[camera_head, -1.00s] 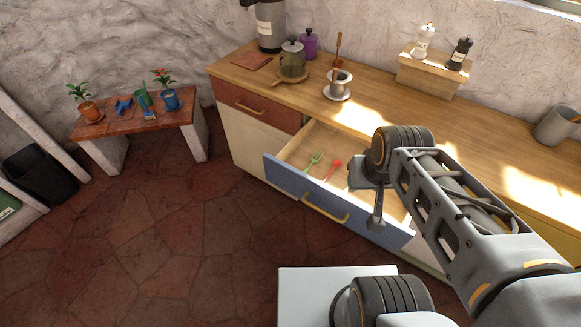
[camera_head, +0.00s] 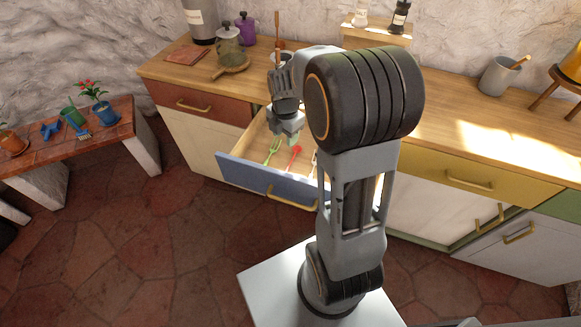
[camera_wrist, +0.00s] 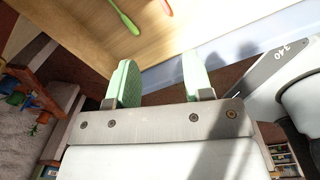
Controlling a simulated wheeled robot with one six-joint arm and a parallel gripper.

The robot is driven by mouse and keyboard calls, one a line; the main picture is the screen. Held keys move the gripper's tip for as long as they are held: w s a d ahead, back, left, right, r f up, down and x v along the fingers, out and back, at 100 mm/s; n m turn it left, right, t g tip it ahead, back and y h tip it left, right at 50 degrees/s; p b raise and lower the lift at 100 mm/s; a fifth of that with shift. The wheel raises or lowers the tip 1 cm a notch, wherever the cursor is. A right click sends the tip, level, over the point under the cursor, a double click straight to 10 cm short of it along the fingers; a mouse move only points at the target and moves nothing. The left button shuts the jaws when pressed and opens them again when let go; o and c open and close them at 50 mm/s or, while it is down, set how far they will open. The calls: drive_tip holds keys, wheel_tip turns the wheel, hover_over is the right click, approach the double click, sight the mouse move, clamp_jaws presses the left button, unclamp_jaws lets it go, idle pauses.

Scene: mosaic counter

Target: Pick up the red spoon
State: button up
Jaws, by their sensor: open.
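The red spoon (camera_head: 294,156) lies in the open blue-fronted drawer (camera_head: 258,178), to the right of a green fork (camera_head: 271,151). My gripper (camera_head: 290,133) is above the drawer, over the utensils, and my arm hides the drawer's right part. In the wrist view my gripper (camera_wrist: 158,76) is open and empty, with two pale green fingers apart. Only a short end of the red spoon (camera_wrist: 165,7) shows at the top edge there, beyond the fingers. The green fork's handle (camera_wrist: 124,18) shows to its left.
The wooden counter (camera_head: 455,125) runs behind the drawer, with a glass pot (camera_head: 229,45) and a purple jar (camera_head: 245,28) on it. A grey pot (camera_head: 498,76) stands at the right. A low tiled bench (camera_head: 70,140) is at the left. The floor before the drawer is clear.

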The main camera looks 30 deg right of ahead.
wheel_tip(320, 180, down, 4)
drive_tip(key=w+d+n, duration=0.2)
drive_tip(key=n, duration=0.2)
drive_tip(key=b, duration=0.1)
hover_over(288, 165)
drive_tip(key=shift+g, duration=0.3)
wheel_tip(288, 165, down, 8)
drive_tip(key=shift+s+d+r, duration=0.1)
drive_tip(key=shift+s+r, duration=0.05)
drive_tip(key=shift+r, duration=0.1)
drive_tip(key=shift+f, duration=3.1)
drive_tip(key=shift+c, duration=0.4)
clamp_jaws()
